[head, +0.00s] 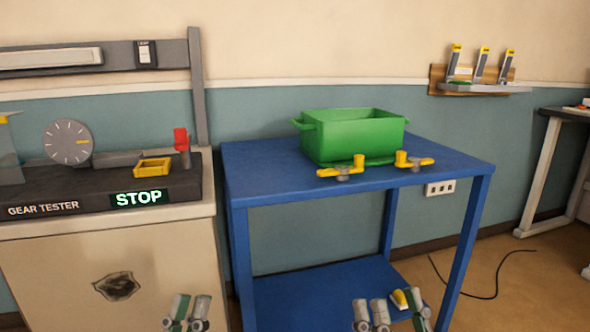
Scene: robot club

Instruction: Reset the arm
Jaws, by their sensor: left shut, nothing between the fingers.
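My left gripper (187,312) is at the bottom edge, in front of the gear tester's cabinet. It is shut and empty. My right gripper (390,312) is at the bottom edge, in front of the blue table's lower shelf. A small yellow and white piece (400,299) shows among its parts; I cannot tell whether it is held or lies behind. Whether the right fingers are open or shut is unclear. Both grippers are low in the picture and partly cut off by its edge.
A blue table (255,165) carries a green bin (350,138) and two yellow-handled parts (342,170) (413,161) near its front edge. At left stands the gear tester (90,200), its display reading STOP, with a red-topped lever (181,142) and yellow tray (153,167). A cable lies at right.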

